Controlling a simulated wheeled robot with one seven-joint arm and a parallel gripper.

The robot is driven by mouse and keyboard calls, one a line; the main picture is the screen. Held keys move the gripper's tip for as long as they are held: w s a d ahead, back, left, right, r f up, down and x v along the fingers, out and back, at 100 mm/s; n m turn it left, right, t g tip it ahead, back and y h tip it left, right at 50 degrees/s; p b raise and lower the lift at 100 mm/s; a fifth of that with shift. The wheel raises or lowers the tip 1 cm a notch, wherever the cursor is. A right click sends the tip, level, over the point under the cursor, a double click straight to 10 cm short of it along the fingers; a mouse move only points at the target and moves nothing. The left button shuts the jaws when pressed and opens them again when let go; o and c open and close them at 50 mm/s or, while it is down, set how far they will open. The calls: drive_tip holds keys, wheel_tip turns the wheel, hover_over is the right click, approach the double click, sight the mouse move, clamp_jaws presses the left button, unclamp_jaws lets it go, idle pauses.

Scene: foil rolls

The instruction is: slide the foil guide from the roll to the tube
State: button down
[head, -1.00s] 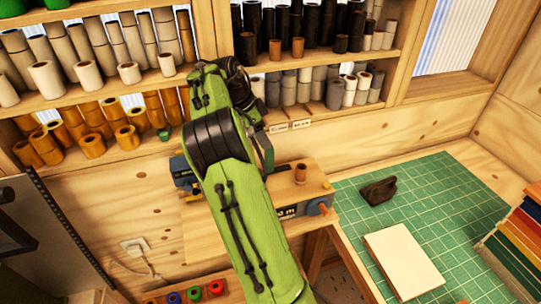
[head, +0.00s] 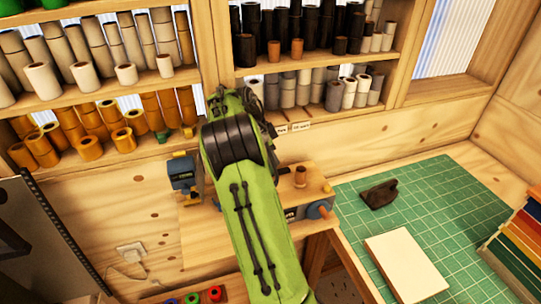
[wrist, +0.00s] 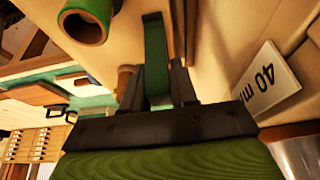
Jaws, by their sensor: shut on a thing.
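In the wrist view, my gripper (wrist: 158,88) is shut on a narrow dark green strip (wrist: 155,48), which looks like the foil guide. The strip stands out beyond the dark fingers. A hollow green roll with a brown inside (wrist: 86,22) is at the top left, apart from the fingers. I cannot tell whether it is the task's roll or tube. In the head view, my green arm hides the gripper and the strip. A small green piece (head: 163,136) shows by the lower shelf's golden rolls.
A "40 mm" label (wrist: 267,80) is right of the fingers in the wrist view. Shelves hold golden rolls (head: 88,147), pale rolls and dark rolls. A wooden bench (head: 200,220) carries a blue-grey device (head: 182,172). The green cutting mat (head: 440,210) has free room.

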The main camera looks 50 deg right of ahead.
drive_tip(key=shift+d, duration=0.1)
drive_tip(key=s+d, duration=0.1)
drive_tip(key=d, duration=0.2)
drive_tip(key=s+d, duration=0.1)
drive_tip(key=shift+s+d, duration=0.15)
drive_tip(key=shift+s, duration=0.15)
drive_tip(key=c, duration=1.3)
unclamp_jaws()
drive_tip(key=o, duration=0.3)
drive_tip(key=shift+d, duration=0.15)
drive_tip(key=shift+o, duration=0.2)
drive_tip(key=shift+w+r, duration=0.1)
drive_tip(key=shift+r, duration=0.05)
drive_tip(key=p+v, duration=0.4)
drive_tip(key=v, duration=1.1)
drive_tip(key=shift+a+r, duration=0.2)
drive_tip(key=shift+a, duration=0.05)
